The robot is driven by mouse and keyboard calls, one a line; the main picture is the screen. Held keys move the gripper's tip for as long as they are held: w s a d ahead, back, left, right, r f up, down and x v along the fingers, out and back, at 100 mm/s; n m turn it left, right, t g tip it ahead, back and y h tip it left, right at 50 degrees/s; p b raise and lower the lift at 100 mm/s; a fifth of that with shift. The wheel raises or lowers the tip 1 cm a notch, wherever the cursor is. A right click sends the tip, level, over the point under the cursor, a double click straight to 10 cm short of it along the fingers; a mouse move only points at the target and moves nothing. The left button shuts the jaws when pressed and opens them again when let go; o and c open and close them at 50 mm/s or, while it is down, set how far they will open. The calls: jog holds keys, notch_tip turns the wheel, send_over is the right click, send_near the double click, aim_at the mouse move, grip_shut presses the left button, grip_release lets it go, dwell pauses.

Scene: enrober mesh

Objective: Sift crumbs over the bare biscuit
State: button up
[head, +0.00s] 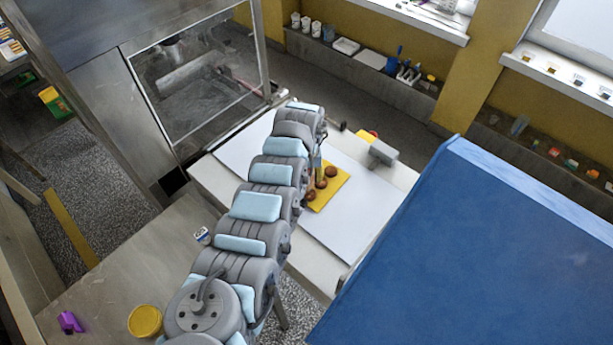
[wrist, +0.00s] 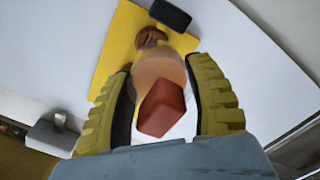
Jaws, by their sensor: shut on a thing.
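A yellow mat (head: 335,187) lies on a white surface, with brown round biscuits (head: 331,171) in a row on it. My gripper's yellow ribbed fingers (wrist: 160,110) are shut on a reddish block-shaped thing (wrist: 163,107), perhaps a sifter's handle. A translucent pale-orange round part (wrist: 160,72) shows just beyond it. The held thing is over the yellow mat in the wrist view. One brown biscuit (wrist: 151,36) shows past it, near a dark block (wrist: 171,13). My arm hides most of my gripper in the head view. I cannot tell which biscuit is bare or see falling crumbs.
A grey box-like fixture (head: 382,152) stands at the white surface's far edge. A large blue slab (head: 480,250) stands at the right. A metal cabinet with a clear window (head: 200,85) stands at the left. A yellow round tub (head: 145,321) sits at the lower left.

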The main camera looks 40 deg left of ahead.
jog(key=shift+w+d+r+p, duration=0.1)
jog(key=shift+d+r+p, duration=0.05)
jog(key=shift+d+p, duration=0.55)
jog(key=shift+d+r+p, duration=0.1)
jog(key=shift+d+p, duration=0.35)
jog(key=shift+p, duration=0.4)
jog(key=shift+d+f, duration=0.2)
jog(key=shift+d, duration=0.05)
jog(key=shift+a, duration=0.15)
jog(key=shift+a+f+b, duration=0.2)
jog(key=shift+a+b, duration=0.6)
jog(key=shift+b, duration=0.2)
jog(key=shift+a+r+b, duration=0.15)
jog(key=shift+a+b, duration=0.3)
jog(key=shift+a, duration=0.1)
jog(key=shift+r, duration=0.1)
